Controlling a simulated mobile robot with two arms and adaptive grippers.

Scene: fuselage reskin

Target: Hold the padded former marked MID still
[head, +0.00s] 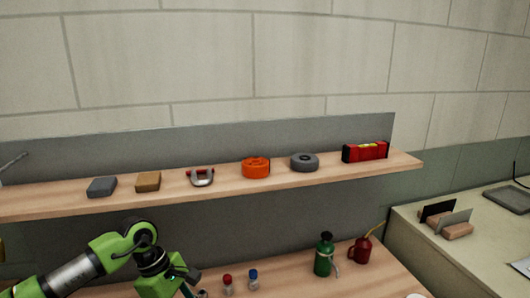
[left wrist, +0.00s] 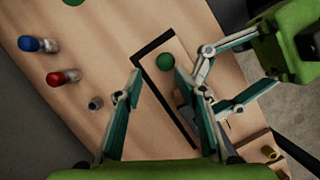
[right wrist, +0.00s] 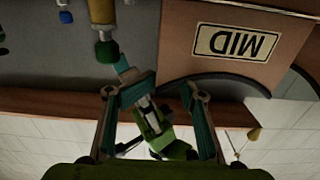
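The former marked MID (right wrist: 285,62) shows in the right wrist view as a brown panel with a cream label, upside down at the upper right. Its curved lower edge runs past my right gripper (right wrist: 155,100), which is open with its fingers apart. I cannot tell whether a finger touches the former. Behind those fingers is another green and teal gripper, apparently my left. In the left wrist view my left gripper (left wrist: 168,105) is open above the bench, with nothing seen between its fingertips. The former is not in the head view.
A wooden shelf (head: 225,190) holds a grey block, a tan block, a clamp, an orange roll, a grey roll and a red level (head: 366,151). Below stand a green bottle (head: 323,256), a red oil can (head: 361,249) and small red-capped and blue-capped bottles. A side counter (head: 410,225) is right.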

